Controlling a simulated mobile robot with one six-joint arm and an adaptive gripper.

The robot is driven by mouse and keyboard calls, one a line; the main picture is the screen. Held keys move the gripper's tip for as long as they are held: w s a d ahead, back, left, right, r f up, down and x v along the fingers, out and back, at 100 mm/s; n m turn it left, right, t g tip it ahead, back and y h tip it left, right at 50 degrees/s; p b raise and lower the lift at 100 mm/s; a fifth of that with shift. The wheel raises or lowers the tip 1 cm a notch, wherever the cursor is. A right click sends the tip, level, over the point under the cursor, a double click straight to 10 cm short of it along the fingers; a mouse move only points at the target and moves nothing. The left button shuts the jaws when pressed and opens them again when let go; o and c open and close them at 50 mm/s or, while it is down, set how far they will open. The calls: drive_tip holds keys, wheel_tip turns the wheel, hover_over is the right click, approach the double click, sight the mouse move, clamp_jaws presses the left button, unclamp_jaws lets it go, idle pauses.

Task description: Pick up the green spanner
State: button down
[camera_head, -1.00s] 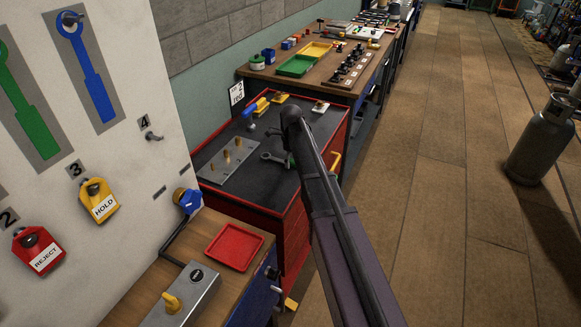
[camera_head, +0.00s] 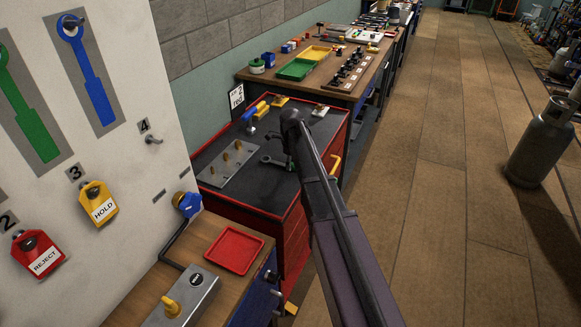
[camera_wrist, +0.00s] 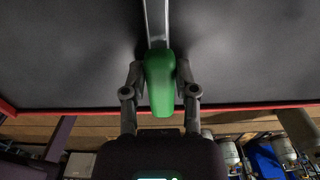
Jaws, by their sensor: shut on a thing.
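The green spanner shows in the wrist view as a green handle (camera_wrist: 160,80) with a grey metal shank running away from it over the dark worktop. My gripper (camera_wrist: 160,92) is shut on the green handle, with one finger on each side. The arm hides much of the handle there. I cannot tell whether the spanner is clear of the top.
A metal plate with several pegs (camera_head: 215,176) lies left of the spanner. A blue-and-yellow tool (camera_head: 252,112) is behind it. A wall board (camera_head: 120,60) with spanner shapes and tags stands at left. A red tray (camera_head: 234,250) is in front. Floor at right is open beside a gas cylinder (camera_head: 540,145).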

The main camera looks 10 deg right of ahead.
drive_tip(key=shift+r, duration=0.15)
wheel_tip(320, 180, up, 4)
drive_tip(key=p, duration=0.4)
drive_tip(key=s+d+p, duration=0.1)
drive_tip(key=s+d, duration=0.1)
drive_tip(key=s, duration=1.3)
drive_tip(key=shift+s+d+r, duration=0.3)
drive_tip(key=shift+s+d, duration=0.1)
drive_tip(key=shift+d, duration=0.1)
idle(0.7)
